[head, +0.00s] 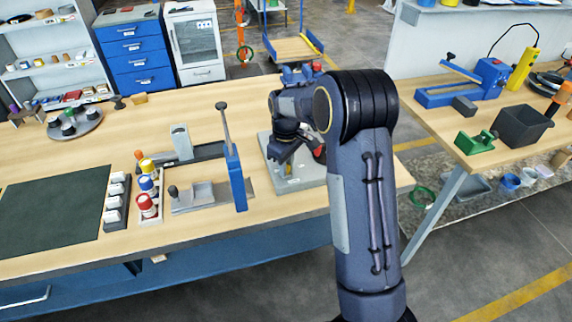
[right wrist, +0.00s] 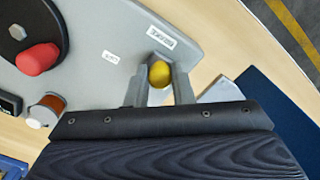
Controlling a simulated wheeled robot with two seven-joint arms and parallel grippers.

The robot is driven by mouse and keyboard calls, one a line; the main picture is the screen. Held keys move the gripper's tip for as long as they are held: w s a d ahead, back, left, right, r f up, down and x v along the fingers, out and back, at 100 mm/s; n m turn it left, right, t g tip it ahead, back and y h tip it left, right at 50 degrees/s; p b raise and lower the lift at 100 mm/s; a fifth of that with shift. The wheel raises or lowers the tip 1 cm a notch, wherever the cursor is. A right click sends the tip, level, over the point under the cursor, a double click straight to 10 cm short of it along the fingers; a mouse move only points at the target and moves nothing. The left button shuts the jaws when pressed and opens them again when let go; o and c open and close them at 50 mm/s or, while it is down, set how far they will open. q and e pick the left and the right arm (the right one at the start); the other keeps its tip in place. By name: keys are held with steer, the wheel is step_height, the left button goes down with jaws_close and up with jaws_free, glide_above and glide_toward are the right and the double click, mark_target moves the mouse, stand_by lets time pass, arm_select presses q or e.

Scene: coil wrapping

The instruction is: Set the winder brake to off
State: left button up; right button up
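The winder's grey base plate (head: 305,181) stands on the wooden bench, partly hidden behind my right arm. In the right wrist view the plate (right wrist: 105,30) carries a small yellow ball knob (right wrist: 159,73) near a white label (right wrist: 160,37), which appears upside down and is hard to read. A smaller label (right wrist: 111,57) lies left of the knob. My right gripper (right wrist: 160,84) has its two fingers on either side of the yellow knob, with little or no gap showing. In the head view my right gripper (head: 283,156) is low over the plate. My left gripper is not in view.
A red knob (right wrist: 38,59) on a black disc and an orange-topped knob (right wrist: 45,110) sit left of the fingers. A blue upright post (head: 236,178) stands left of the winder. A second bench (head: 505,152) with tools is at right, across an open floor gap.

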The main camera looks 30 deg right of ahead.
mark_target(298, 173)
jaws_close()
steer(key=shift+s+d, duration=0.2)
steer(key=shift+d, duration=0.7)
steer(key=shift+s+d, duration=0.2)
steer(key=shift+d, duration=0.65)
steer(key=shift+r, duration=0.1)
steer(key=o, duration=0.8)
jaws_free()
steer(key=shift+d, duration=0.1)
steer(key=shift+c, duration=0.2)
